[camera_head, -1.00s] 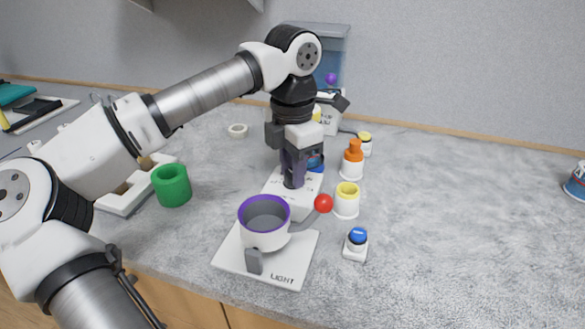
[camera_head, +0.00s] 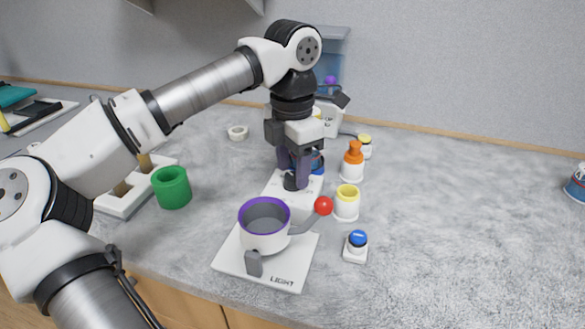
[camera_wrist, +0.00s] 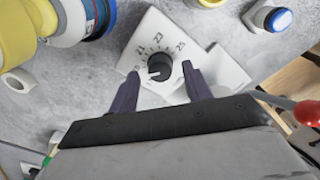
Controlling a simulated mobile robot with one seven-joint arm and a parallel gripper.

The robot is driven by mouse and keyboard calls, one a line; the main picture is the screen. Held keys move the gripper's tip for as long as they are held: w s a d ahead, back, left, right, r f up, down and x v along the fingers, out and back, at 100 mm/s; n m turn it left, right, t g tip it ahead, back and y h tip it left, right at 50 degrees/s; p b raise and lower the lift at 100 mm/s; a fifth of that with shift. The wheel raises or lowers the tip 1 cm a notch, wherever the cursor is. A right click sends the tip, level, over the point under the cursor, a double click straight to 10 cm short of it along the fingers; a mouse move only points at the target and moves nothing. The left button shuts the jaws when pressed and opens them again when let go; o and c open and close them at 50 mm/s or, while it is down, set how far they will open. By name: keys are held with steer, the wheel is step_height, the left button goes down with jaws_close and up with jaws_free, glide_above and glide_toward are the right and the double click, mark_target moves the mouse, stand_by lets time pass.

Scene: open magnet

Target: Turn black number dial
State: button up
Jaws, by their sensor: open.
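The black number dial (camera_wrist: 160,66) sits on a white plate (camera_wrist: 146,40) printed with numbers in the wrist view. In the head view the dial (camera_head: 291,182) shows partly between my fingers, on its white base (camera_head: 279,186). My gripper (camera_wrist: 160,82) is open, its two purple fingers pointing down at the dial, one on either side of its near part. In the head view my gripper (camera_head: 294,178) is low over the base. Whether the fingers touch the dial, I cannot tell.
A white pot with purple rim (camera_head: 264,213) stands on the LIGHT plate (camera_head: 290,279) in front. A red ball (camera_head: 323,205), yellow-topped jar (camera_head: 346,203), orange bottle (camera_head: 352,160) and blue button (camera_head: 357,239) are close on the right. A green cup (camera_head: 172,187) is left.

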mark_target(293, 176)
step_height(293, 176, up, 13)
stand_by(0.3)
steer(key=shift+f, duration=0.15)
